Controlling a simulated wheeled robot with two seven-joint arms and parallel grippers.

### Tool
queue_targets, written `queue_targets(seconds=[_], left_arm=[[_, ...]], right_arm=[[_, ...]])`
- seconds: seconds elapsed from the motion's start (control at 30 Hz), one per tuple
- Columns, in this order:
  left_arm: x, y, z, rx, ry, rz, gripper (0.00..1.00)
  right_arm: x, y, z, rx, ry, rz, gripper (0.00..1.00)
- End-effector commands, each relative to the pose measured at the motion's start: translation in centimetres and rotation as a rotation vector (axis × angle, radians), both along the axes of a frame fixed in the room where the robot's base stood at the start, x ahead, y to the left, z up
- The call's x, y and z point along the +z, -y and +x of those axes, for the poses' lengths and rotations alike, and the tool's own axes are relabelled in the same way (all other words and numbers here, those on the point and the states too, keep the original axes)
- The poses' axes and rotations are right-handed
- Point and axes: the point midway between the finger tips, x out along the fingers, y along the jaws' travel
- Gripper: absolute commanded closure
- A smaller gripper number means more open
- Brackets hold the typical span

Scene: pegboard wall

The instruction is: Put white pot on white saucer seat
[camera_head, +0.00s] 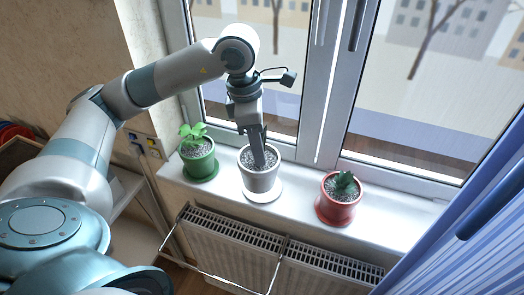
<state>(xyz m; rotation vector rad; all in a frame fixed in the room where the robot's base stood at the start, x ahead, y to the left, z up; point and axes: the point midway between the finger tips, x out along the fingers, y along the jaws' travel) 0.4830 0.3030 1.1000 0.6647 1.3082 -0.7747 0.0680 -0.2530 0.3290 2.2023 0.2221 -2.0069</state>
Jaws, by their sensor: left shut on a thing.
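The white pot (261,181), filled with grey gravel, is in the middle of the windowsill. The white saucer (263,196) shows below it, its rim visible at the front and right. The pot looks upright over the saucer; I cannot tell whether its base touches it. My left gripper (259,160) reaches down into the pot from above and is shut on it, with its fingertips partly hidden by the gravel and rim. My right gripper is not in view.
A green pot (199,163) with a leafy plant stands on the sill to the left. A red pot (338,205) with a small plant stands to the right. The window is behind, a radiator (235,250) below, and a blue curtain (470,215) at the right.

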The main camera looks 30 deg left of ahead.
Motion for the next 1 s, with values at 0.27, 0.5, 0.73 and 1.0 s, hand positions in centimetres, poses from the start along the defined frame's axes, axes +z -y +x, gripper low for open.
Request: queue_targets(seconds=[0.27,0.5,0.73,1.0], left_arm=[[-1.7,-1.0,2.9,0.0,0.001,-0.001,1.0],[-1.9,-1.1,3.1,-0.002,0.003,0.0,1.0],[-2.2,-1.1,3.1,-0.001,0.0,0.0,1.0],[-4.7,-1.1,3.0,0.001,-0.002,0.0,1.0]], right_arm=[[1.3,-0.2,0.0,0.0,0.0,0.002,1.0],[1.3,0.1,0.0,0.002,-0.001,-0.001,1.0],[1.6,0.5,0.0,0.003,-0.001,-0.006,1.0],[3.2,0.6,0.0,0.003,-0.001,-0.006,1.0]])
